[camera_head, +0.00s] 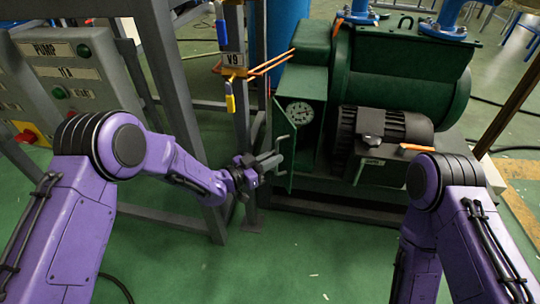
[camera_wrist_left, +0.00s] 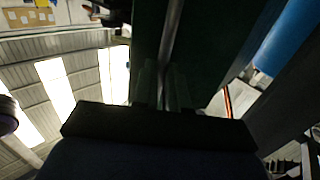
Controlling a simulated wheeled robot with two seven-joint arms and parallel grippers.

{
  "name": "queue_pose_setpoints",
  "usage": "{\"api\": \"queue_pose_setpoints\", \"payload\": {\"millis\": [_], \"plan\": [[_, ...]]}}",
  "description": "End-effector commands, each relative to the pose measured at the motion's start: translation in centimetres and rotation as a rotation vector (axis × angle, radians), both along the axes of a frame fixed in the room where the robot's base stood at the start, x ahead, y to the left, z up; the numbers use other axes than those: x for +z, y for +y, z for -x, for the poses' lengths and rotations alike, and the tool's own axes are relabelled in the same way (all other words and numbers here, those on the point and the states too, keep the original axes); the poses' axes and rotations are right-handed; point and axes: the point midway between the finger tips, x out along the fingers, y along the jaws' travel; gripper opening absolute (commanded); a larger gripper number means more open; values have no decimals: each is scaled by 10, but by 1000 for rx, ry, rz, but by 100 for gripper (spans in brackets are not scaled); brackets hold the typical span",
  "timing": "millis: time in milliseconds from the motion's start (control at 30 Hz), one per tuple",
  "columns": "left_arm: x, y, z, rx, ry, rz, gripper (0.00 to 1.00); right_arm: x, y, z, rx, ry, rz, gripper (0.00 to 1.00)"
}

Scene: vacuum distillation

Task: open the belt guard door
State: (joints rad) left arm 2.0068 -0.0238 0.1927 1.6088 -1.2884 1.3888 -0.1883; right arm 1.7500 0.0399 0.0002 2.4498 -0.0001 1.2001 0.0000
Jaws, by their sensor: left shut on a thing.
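The belt guard door (camera_head: 284,178) is a narrow dark green panel on the left side of the green pump housing, seen nearly edge-on and standing ajar. A pale metal handle (camera_head: 282,139) sticks out on its left side. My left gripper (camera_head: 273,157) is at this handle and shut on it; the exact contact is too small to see. In the left wrist view the fingers (camera_wrist_left: 165,88) point at a dark green surface, and their tips are in shadow. My right gripper is out of view; only my right arm shows at the right.
A motor (camera_head: 380,130) is to the right. The green floor in front is clear.

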Motion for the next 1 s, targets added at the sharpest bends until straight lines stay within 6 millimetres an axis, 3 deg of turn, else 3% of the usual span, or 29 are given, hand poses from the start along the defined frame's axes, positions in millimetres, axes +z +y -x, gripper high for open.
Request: {"api": "queue_pose_setpoints", "payload": {"millis": [33, 300, 1000], "plan": [[6, 12, -9, 25, -11, 7, 0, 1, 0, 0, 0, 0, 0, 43], [7, 37, -14, 22, -15, 8, 0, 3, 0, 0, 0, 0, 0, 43], [9, 52, -18, 17, -18, 13, 0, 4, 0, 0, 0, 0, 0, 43]]}}
